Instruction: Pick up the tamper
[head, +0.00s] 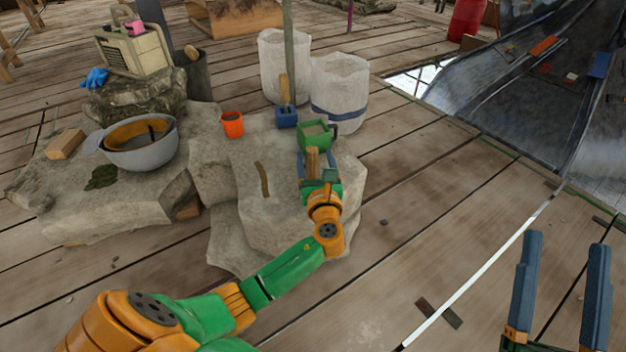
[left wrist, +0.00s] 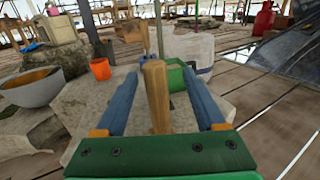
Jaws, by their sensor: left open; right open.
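A light wooden upright piece (head: 313,160), which looks like the tamper, stands on the pale stone block (head: 262,225). My left gripper (head: 316,168) is open around it. In the left wrist view the wooden piece (left wrist: 157,95) rises between the two blue fingers, with a visible gap on each side. Its lower end is hidden by the gripper's green body. My right gripper (head: 566,245) is open and empty above the plank floor at the lower right, far from the stone.
A blue tool with a wooden handle (head: 286,115), an orange cup (head: 232,124) and a thin stick (head: 262,180) are also on the stone. Pale sacks (head: 338,88) stand behind. A grey bowl (head: 140,152) is at left.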

